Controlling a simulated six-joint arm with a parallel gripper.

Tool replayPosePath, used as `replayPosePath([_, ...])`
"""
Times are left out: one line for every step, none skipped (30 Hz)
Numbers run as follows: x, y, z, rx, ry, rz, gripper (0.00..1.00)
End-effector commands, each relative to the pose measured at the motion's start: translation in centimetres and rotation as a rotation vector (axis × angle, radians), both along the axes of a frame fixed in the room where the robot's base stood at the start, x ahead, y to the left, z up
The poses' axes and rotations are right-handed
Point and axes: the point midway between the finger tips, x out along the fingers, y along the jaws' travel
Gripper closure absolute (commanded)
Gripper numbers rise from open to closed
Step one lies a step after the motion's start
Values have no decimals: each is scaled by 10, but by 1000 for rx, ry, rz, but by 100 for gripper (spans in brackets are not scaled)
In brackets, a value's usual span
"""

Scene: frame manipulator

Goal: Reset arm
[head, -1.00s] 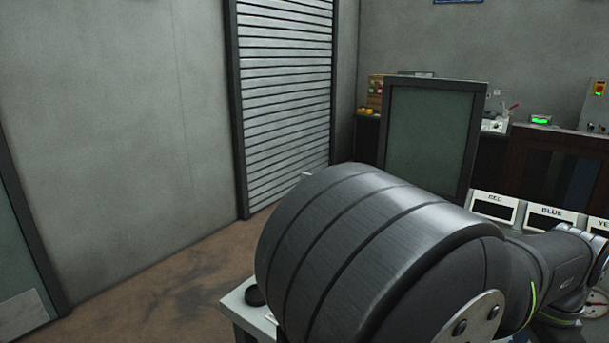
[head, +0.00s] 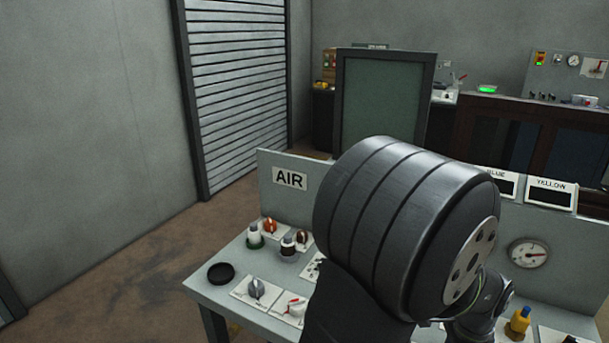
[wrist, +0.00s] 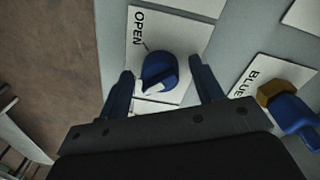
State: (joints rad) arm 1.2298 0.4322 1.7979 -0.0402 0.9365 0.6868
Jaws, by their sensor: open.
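My gripper (wrist: 160,66) shows in the wrist view with its two dark fingers apart. A blue knob (wrist: 158,70) on a white plate marked OPEN (wrist: 170,25) lies between the fingers in the picture. Whether the fingers touch the knob I cannot tell. In the head view my own large dark arm joint fills the middle, and my gripper is not seen there.
A plate marked BLUE (wrist: 250,80) with a brass and blue valve (wrist: 295,115) is right of the fingers. The bench (head: 215,290) carries an AIR panel (head: 275,205), knobs (head: 256,288), a black round cap (head: 221,273) and a gauge (head: 529,253). Open floor (head: 140,270) lies left.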

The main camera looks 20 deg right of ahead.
Motion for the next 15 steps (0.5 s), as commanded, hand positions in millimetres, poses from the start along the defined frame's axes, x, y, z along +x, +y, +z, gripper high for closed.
replayPosePath([0, 0, -1, 0, 0, 0, 40])
replayPosePath([0, 0, -1, 0, 0, 0, 40])
replayPosePath([0, 0, -1, 0, 0, -1, 40])
replayPosePath([0, 0, -1, 0, 0, -1, 40])
replayPosePath([0, 0, -1, 0, 0, -1, 40])
replayPosePath([0, 0, -1, 0, 0, -1, 40])
replayPosePath([0, 0, -1, 0, 0, -1, 40])
replayPosePath([0, 0, -1, 0, 0, -1, 40])
replayPosePath([0, 0, -1, 0, 0, -1, 40])
replayPosePath([0, 0, 0, 0, 0, -1, 40])
replayPosePath([0, 0, 0, 0, 0, -1, 40])
replayPosePath([0, 0, 2, -1, 0, -1, 40])
replayPosePath([0, 0, 4, -1, -1, -1, 40])
replayPosePath([0, 0, 6, -1, -1, 0, 40])
replayPosePath([1, -1, 11, -2, 0, 0, 40])
